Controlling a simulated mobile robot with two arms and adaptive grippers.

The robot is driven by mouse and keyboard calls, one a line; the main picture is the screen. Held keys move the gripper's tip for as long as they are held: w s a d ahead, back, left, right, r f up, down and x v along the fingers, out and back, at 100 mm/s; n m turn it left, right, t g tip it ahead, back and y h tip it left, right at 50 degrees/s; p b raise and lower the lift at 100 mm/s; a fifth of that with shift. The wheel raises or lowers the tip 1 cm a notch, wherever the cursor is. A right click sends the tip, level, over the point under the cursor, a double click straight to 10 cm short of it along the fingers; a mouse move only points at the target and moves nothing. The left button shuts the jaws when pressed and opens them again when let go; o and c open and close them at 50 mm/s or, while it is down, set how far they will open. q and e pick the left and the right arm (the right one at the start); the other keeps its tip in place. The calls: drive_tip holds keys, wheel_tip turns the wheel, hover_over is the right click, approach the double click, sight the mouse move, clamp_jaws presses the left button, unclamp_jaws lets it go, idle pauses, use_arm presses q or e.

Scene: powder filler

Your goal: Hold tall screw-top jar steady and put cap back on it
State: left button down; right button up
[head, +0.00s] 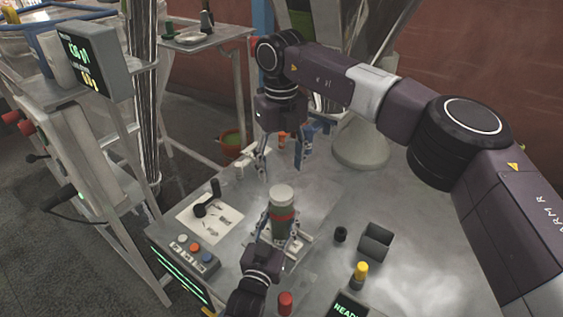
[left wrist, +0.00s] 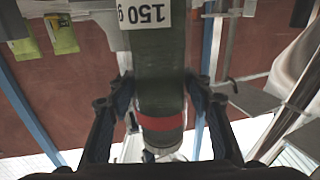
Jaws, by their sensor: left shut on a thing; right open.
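The tall jar (head: 281,229) is green with a red band and stands upright near the middle of the table in the head view. Its top (head: 282,194) is pale grey; I cannot tell whether this is the seated cap or the bare jar top. My left gripper (head: 276,226) is shut around the jar body. In the left wrist view the jar (left wrist: 158,80) sits between the fingers, with an upside-down "150 g" label and the red band. My right gripper (head: 285,153) is open, pointing down above and behind the jar, with nothing visible between its fingers.
A white plate with a black crank (head: 207,200) and a button panel (head: 194,252) lie left of the jar. A small black cylinder (head: 340,234), a dark holder (head: 375,242), a yellow-topped item (head: 360,274) and a red-topped item (head: 286,303) stand right and front. The table's right side is clear.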

sight(282, 192)
drive_tip(key=n, duration=0.5)
drive_tip(key=shift+r+n, duration=0.25)
drive_tip(key=shift+n, duration=0.05)
drive_tip(key=n, duration=0.4)
drive_tip(key=shift+r+n, duration=0.15)
drive_tip(key=shift+n, duration=0.15)
drive_tip(key=shift+f, duration=4)
